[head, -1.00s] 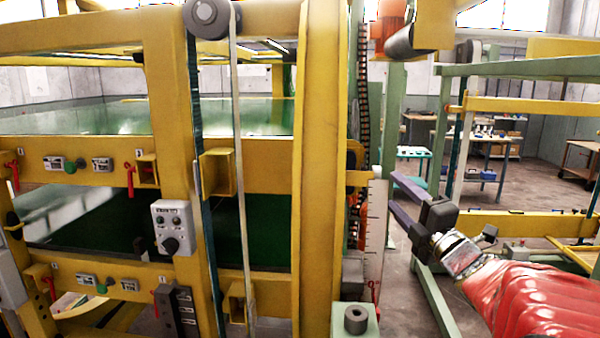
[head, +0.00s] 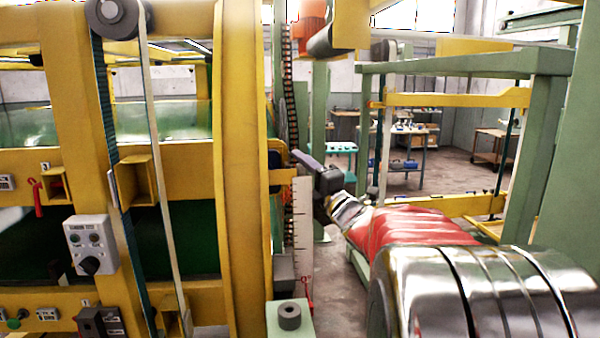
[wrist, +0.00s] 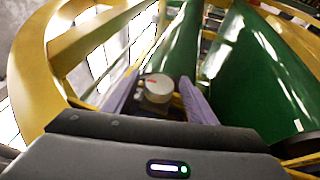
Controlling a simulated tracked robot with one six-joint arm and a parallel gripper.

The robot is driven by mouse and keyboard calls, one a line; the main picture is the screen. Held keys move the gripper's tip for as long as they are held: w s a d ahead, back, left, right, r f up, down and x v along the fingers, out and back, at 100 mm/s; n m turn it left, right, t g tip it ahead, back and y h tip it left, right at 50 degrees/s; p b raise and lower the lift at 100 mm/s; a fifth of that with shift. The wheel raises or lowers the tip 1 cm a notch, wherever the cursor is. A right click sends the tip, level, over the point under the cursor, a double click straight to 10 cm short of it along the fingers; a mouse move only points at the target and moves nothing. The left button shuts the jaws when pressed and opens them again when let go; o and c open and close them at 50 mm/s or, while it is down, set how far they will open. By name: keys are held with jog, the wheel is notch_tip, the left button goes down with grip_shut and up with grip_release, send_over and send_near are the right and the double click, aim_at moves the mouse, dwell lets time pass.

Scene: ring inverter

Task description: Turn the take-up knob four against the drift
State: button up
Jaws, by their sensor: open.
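A round silver-grey knob (wrist: 158,88) with a red mark on its face shows in the wrist view. It lies between the two purple fingers of my open gripper (wrist: 158,92), one finger to each side. I cannot tell whether the fingers touch it, and no number on it is readable. In the head view my gripper (head: 300,160) is at the right side of the yellow machine frame, beside the top of a white scale plate (head: 303,228). The knob is hidden there.
The yellow upright (head: 243,200) and a chain (head: 287,100) stand close left of my gripper. Green belts (wrist: 245,80) run beyond the fingers. A green post (head: 545,150) stands right of my arm. A grey cylinder on a green block (head: 289,315) is below.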

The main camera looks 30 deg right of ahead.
jog(key=shift+c, duration=0.4)
jog(key=c, duration=1)
jog(key=shift+o, duration=0.2)
jog(key=shift+f, duration=0.1)
jog(key=shift+m+g, duration=0.3)
jog(key=shift+g, duration=0.5)
jog(key=shift+m+g, duration=0.5)
jog(key=shift+g, duration=0.5)
jog(key=shift+d+m+g+y, duration=0.1)
jog(key=shift+m+g+y, duration=0.3)
jog(key=shift+g, duration=1.1)
jog(key=shift+g, duration=0.6)
